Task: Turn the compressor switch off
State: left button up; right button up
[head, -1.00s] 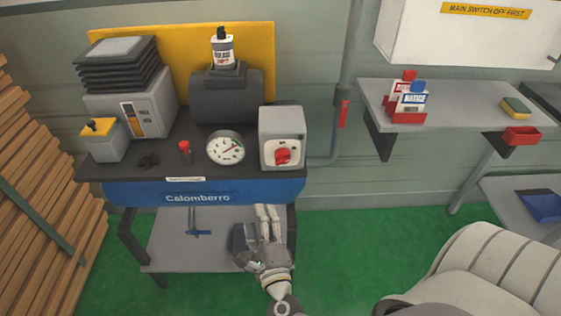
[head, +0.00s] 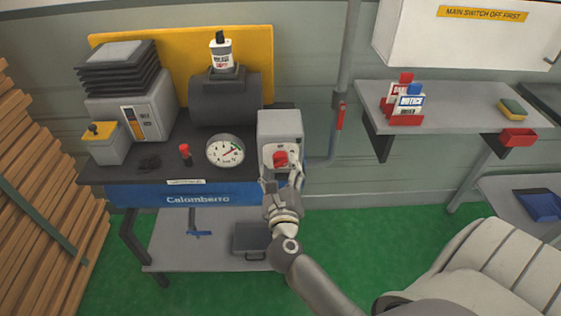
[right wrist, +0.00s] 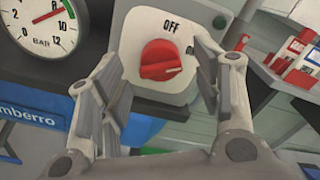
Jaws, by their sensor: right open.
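The compressor switch is a red rotary knob (head: 280,158) on a light grey box (head: 281,124) at the right end of the compressor bench. In the right wrist view the red knob (right wrist: 160,60) sits below the word OFF, and its bar lies roughly level, with a second, partly hidden label to its right. My right gripper (head: 281,173) is open just in front of the knob. In the right wrist view its fingers (right wrist: 155,72) stand left and right of the knob with gaps; I see no contact. My left gripper is not in view.
A pressure gauge (head: 225,151) and a red-capped post (head: 185,154) stand left of the switch box. A dark case (head: 251,240) lies on the lower shelf (head: 175,250). A wall shelf (head: 455,104) with small signs is at the right. Green floor (head: 350,235) is free between.

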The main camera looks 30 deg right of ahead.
aim_at(281, 161)
jog(key=shift+x, duration=1.1)
